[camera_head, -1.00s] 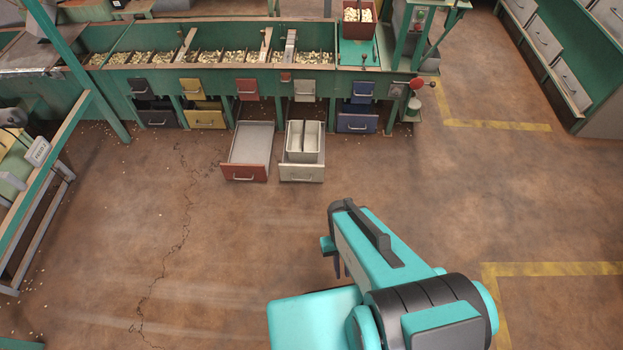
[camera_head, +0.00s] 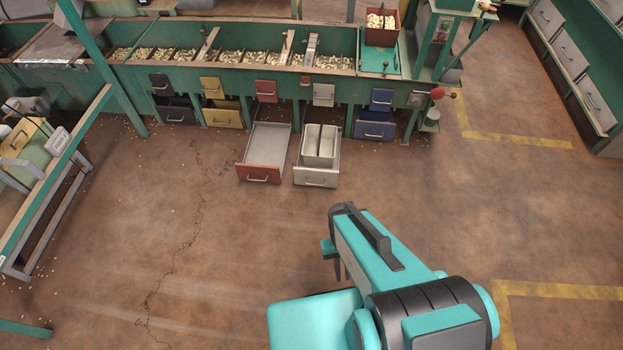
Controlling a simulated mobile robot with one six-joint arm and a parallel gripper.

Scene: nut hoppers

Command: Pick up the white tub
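A white tub (camera_head: 319,145) with a divider down its middle stands in the pulled-out white drawer (camera_head: 316,178), below the middle of the hopper bench. Both of its compartments look empty. My gripper (camera_head: 341,268) is in front of the drawer in the picture, apart from the tub. Only its dark fingers show, small and partly hidden by my teal arm, so its opening is unclear. Nothing is seen held in it.
A pulled-out red drawer (camera_head: 263,160) is just left of the white one. A frame table (camera_head: 60,190) stands at left. Floor between my arm and the drawers is clear.

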